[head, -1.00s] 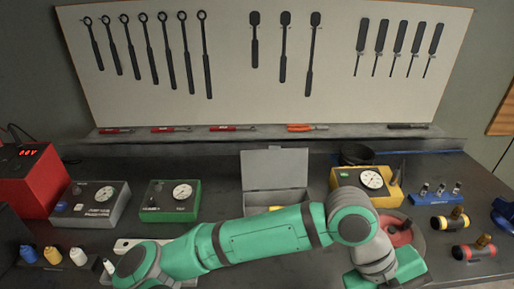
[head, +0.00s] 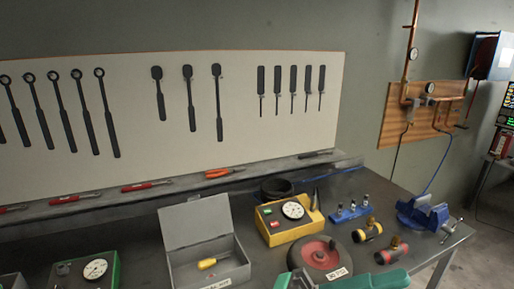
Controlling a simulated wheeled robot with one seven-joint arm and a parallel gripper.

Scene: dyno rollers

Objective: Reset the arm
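My green arm (head: 372,281) shows only as a small part at the bottom edge of the head view, in front of the round roller with a red centre. My gripper is out of the frame, so its fingers and anything in them are hidden.
On the bench stand an open grey box (head: 197,236) with a yellow-handled tool (head: 207,264), a yellow gauge box (head: 290,218), a green gauge box (head: 92,269), a red-centred disc (head: 320,252) and a blue vise (head: 424,214). A tool board (head: 135,130) hangs behind.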

